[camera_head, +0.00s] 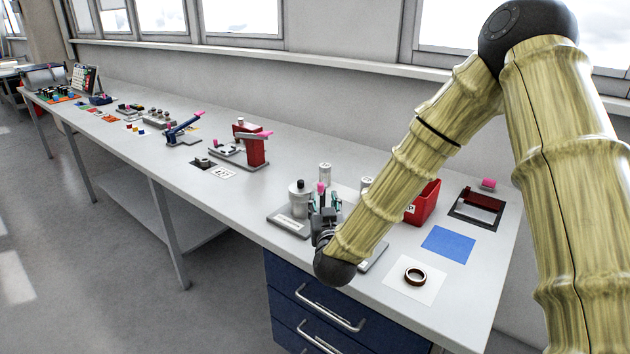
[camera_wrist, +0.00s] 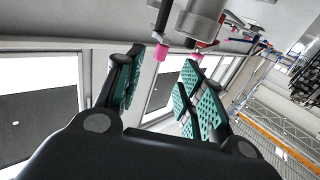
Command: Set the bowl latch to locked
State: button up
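A grey metal housing (camera_head: 299,200) stands on a labelled base plate (camera_head: 292,225) near the table's front edge. Its label is too small to read. A pink knob (camera_head: 321,187) shows at my gripper (camera_head: 324,205), which partly hides what lies behind it. In the wrist view, a pink-tipped dark rod (camera_wrist: 161,52) hangs beside a grey metal cylinder (camera_wrist: 200,20), with a second pink tip (camera_wrist: 197,57) farther right. My gripper's teal-padded fingers (camera_wrist: 163,85) are apart, with nothing gripped. The rod's tip appears between them. I cannot tell which part is the bowl latch or its setting.
A red press (camera_head: 250,145) with a pink handle stands to the left. The table's front edge is close to my wrist.

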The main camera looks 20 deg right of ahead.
aim_at(321, 185)
jog(key=w, duration=0.2)
jog(key=w+p, duration=0.1)
jog(key=w, duration=0.2)
jog(key=w+d+p, duration=0.1)
jog(key=w, duration=0.1)
jog(key=shift+w+d+r, duration=0.1)
jog(key=shift+w+r, duration=0.05)
jog(key=shift+w, duration=0.1)
jog(key=shift+w+d+r, duration=0.1)
jog(key=shift+w+d, duration=0.05)
jog(key=shift+w, duration=0.2)
jog(key=shift+w+d+r, duration=0.1)
jog(key=shift+w+r, duration=0.05)
jog(key=shift+r, duration=0.15)
jog(key=shift+w+f, duration=0.3)
jog(key=shift+w, duration=0.2)
jog(key=shift+s+r, duration=0.1)
jog(key=shift+s, duration=0.05)
jog(key=shift+s+r, duration=0.1)
jog(key=shift+c, duration=1.3)
grip_shut()
